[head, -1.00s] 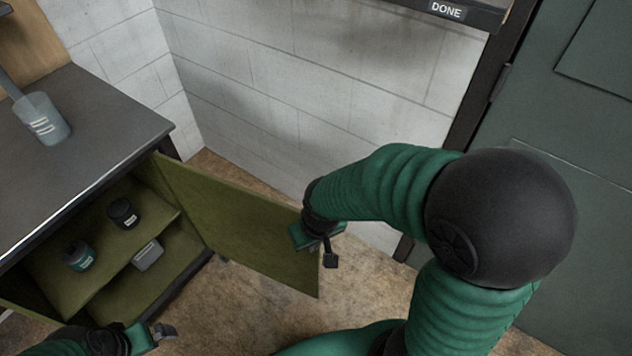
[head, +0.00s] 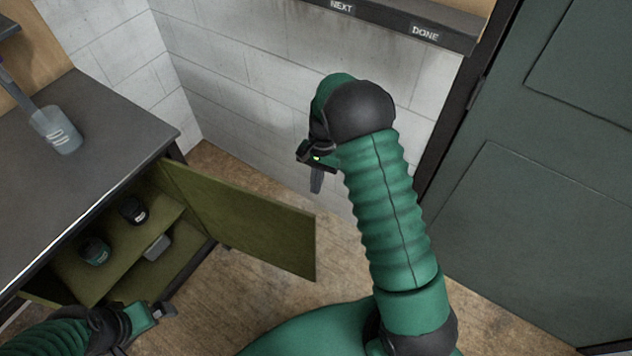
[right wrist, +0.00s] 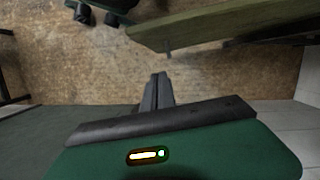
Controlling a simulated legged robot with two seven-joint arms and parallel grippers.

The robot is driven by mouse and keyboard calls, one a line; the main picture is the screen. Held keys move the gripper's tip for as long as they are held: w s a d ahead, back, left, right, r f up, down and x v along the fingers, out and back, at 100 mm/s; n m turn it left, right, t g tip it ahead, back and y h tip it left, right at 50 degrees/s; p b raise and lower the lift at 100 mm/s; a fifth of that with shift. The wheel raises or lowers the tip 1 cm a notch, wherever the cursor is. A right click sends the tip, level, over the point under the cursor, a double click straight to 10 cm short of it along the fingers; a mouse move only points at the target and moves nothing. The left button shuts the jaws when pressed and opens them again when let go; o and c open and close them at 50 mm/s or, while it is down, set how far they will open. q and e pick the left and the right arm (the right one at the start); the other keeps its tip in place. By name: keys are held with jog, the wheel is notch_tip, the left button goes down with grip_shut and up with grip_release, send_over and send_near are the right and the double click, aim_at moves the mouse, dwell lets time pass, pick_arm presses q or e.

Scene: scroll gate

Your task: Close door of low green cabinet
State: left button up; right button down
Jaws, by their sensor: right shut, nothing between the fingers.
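The low green cabinet (head: 105,245) stands at the left under a dark worktop, its front open. Its green door (head: 250,222) is swung wide open, reaching right from the hinge side by the wall. The door's upper edge also shows in the right wrist view (right wrist: 210,24). My right gripper (head: 316,186) is shut and empty, pointing down beyond the door's free end, apart from it. Its closed fingers show in the right wrist view (right wrist: 157,90). My left gripper (head: 168,310) is low at the front of the cabinet; its fingers are too small to judge.
Inside the cabinet are a dark jar (head: 133,211), a green jar (head: 95,250) and a grey box (head: 157,247). A block wall (head: 250,100) is behind the door. A dark green door (head: 550,180) stands at the right.

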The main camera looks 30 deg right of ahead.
jog(key=s+a+f, duration=0.3)
jog(key=a+f, duration=0.1)
jog(key=f, duration=0.1)
jog(key=shift+a+f, duration=0.3)
jog(key=shift+f, duration=0.05)
jog(key=shift+a+p, duration=0.1)
jog(key=shift+p, duration=0.2)
